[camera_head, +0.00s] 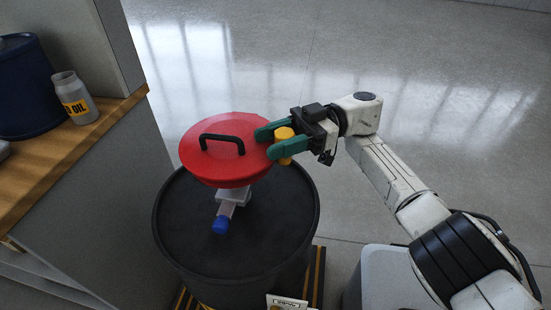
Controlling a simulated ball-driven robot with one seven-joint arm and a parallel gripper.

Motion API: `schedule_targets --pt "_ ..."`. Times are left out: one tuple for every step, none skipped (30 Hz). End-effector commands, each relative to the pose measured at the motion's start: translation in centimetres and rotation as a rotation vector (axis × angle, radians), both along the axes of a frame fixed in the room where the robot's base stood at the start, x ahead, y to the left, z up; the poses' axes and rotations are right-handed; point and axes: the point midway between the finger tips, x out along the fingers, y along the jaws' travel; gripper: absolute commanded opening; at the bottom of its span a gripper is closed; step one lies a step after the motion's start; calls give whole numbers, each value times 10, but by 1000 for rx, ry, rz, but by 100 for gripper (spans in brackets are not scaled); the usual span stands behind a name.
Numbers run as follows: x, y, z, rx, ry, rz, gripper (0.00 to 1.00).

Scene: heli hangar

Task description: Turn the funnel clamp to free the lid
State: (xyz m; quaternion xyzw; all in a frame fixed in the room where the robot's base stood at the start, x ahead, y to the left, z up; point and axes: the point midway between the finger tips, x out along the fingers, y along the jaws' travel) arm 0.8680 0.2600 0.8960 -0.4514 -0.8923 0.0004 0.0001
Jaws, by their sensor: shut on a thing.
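The red funnel (222,181) stands on top of a black drum (270,233). Its red lid (210,165) has a black bar handle and covers the top. A yellow clamp (285,137) sits at the right edge of the lid. My gripper (268,143) reaches in from the right, its two green fingers on either side of the yellow clamp and shut on it. The fingers hide part of the clamp, and the fingertips overlap the lid's right edge in the view.
Below the funnel is a grey fitting with a blue-ended handle (220,225). A wooden-topped bench (62,157) at left holds an oil bottle (74,98) and a dark blue container (24,88). A grey bin (385,280) stands at lower right. Open floor lies behind.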

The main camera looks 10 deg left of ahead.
Motion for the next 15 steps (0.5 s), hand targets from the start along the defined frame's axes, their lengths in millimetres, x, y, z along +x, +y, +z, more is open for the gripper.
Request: schedule_targets --pt "0 1 -8 1 -3 16 14" --pt "0 1 -8 0 -4 27 14" --pt "0 0 -7 1 -3 40 14" --pt "0 0 -7 1 -3 48 14" --pt "0 0 -6 1 -3 57 14" --pt "-1 0 -6 0 -3 67 14" --pt "-1 0 -6 -1 -2 74 14" --pt "-1 0 -5 0 -2 81 14" --pt "-1 0 -4 1 -3 91 14" --pt "-1 0 -4 0 -2 96 14" --pt "-1 0 -4 1 -2 101 14" --pt "-1 0 -4 0 -2 107 14" --pt "-2 0 -3 0 -2 112 14" --pt "-2 -1 -2 1 -3 116 14" --pt "-2 -1 -2 2 -2 120 14"
